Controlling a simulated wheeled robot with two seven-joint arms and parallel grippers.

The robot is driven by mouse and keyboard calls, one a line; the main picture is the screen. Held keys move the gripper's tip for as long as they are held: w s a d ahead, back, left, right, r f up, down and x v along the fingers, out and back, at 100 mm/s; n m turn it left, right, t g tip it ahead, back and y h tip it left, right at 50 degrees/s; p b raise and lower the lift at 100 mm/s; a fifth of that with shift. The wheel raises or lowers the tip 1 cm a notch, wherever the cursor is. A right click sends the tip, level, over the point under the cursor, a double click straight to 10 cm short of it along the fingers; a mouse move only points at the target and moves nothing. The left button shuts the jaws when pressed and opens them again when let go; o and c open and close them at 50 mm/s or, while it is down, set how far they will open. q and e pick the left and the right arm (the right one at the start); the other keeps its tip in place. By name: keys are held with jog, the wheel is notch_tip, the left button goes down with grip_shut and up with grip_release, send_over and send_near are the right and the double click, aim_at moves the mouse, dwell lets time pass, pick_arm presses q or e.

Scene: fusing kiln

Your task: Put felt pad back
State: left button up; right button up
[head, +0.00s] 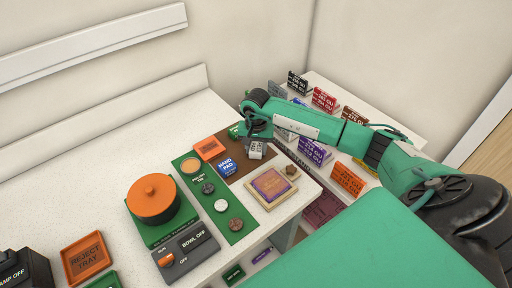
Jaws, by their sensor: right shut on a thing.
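My right gripper (257,141) reaches in from the right over the brown board (240,178) and is shut on a small pale grey block with dark lettering, which looks like the felt pad (256,151). The lettering is too small to read surely. The pad is at the right part of the board; I cannot tell whether it touches the board. A blue HAND PAD (227,168) lies on the board to its left. My left gripper is out of view.
A wooden framed tile (270,187) lies just in front of the pad. An orange tray (208,147) and a green strip with several round pieces (236,225) are to the left. An orange-topped bowl unit (152,195) stands farther left. Label cards (347,178) fill the right shelf.

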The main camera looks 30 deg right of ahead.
aim_at(256, 147)
jog(key=o, duration=0.9)
jog(key=shift+r+p, duration=0.15)
jog(key=shift+p, duration=0.15)
jog(key=shift+w+r+b, duration=0.1)
jog(key=shift+r+b, duration=0.15)
jog(key=shift+b, duration=0.05)
jog(key=shift+r+b, duration=1.95)
jog(key=shift+r, duration=3.75)
